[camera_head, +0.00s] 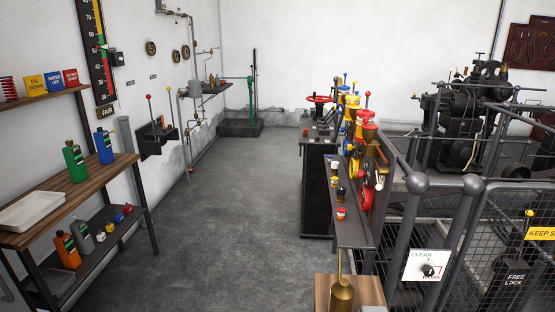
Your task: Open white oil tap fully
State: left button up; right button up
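I cannot pick out a white oil tap for certain. Small pipe fittings (200,122) sit on the thin pipes along the left wall, too small to tell their colour or setting. A narrow grey shelf (352,234) in the middle right carries several small knobs or jars, among them a red-and-white one (341,213). Behind it stands a row of coloured levers and valves, with a red handwheel (319,99) at the far end. Neither gripper shows in the head view.
A wooden bench (90,197) on the left holds a white tray (31,211) and green and blue bottles. Grey railings (405,225) and mesh fence the right side, before black machinery (455,130). The grey floor (235,210) between is clear.

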aim_at(379, 187)
jog(key=i+j+z, duration=0.1)
jog(key=i+z, duration=0.15)
jog(key=i, duration=0.15)
jog(key=i+j+z, duration=0.55)
jog(key=i, duration=0.25)
